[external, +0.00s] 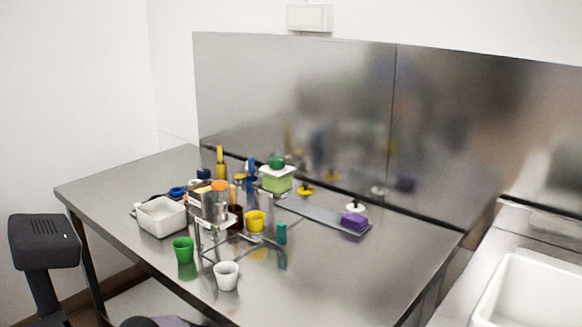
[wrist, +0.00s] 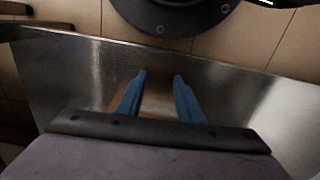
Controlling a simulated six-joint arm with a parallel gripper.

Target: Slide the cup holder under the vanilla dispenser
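A metal stand (external: 225,238) on the steel table holds a metal canister with an orange lid (external: 217,186). A yellow cup (external: 255,222) is beside or in the stand; I cannot tell which. A container with pale green contents and a green lid (external: 276,179) is behind it. No readable label shows which dispenser is vanilla, and I cannot clearly make out the cup holder. In the wrist view my gripper (wrist: 160,78) has two blue fingers apart, with nothing held between them. It is near the steel table's edge, away from these objects; its fingers are not visible in the external view.
A white tub (external: 161,217) sits left of the stand. A green cup (external: 184,250) and a white cup (external: 226,276) stand in front. A purple block (external: 354,222) lies on a flat grey strip (external: 318,216). The table's right front (external: 370,265) is clear.

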